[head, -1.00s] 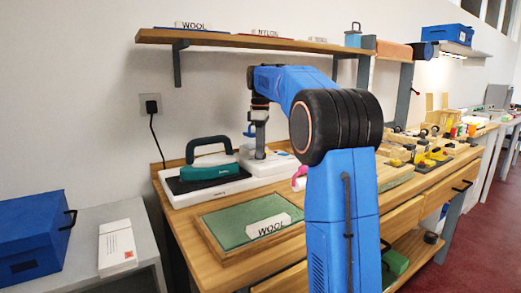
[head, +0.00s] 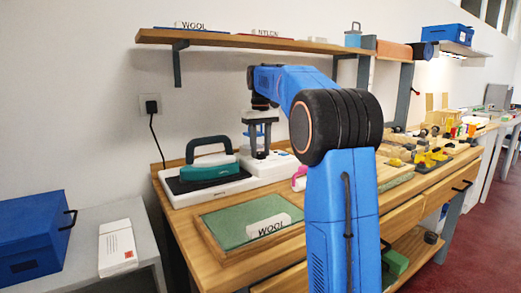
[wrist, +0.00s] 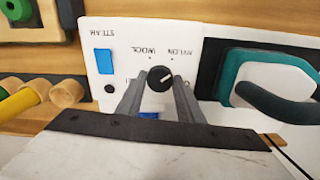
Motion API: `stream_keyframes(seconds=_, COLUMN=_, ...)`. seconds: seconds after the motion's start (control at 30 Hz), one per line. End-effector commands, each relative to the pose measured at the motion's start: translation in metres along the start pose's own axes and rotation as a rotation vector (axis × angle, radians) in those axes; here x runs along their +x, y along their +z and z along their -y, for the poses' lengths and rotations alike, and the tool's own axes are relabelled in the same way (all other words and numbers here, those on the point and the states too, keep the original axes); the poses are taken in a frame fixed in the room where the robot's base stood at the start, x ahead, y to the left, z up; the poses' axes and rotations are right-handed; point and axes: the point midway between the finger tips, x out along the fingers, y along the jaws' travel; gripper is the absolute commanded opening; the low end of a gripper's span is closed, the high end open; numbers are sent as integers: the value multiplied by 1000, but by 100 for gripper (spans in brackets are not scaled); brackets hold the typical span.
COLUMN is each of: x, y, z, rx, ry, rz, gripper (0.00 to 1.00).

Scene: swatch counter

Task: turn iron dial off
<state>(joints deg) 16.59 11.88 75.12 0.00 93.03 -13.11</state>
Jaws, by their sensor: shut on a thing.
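The iron dial (wrist: 160,79) is a round black knob with a white pointer line, on the white control panel (wrist: 110,30) of the iron's base. In the wrist view its line slants up and right, roughly toward the NYLON mark. WOOL, NYLON and STEAM labels appear upside down; another label beside the dial is mostly hidden by a finger. My gripper (wrist: 159,88) points down at the panel, shut on the dial with one grey finger on each side. The teal iron (head: 210,167) with a dark handle rests on its white base (head: 185,196), left of my gripper (head: 260,152).
A blue button (wrist: 104,62) is on the panel near the dial. A shelf (head: 225,39) runs above. Toys and blocks crowd the counter at right.

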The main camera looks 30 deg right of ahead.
Motion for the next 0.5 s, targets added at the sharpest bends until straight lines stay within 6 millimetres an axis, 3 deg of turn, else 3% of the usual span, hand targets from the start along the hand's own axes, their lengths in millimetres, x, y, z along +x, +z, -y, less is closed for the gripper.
stream_keyframes(seconds=0.5, x=-1, y=0, z=0, rx=463, ry=0, rz=-2, gripper=11)
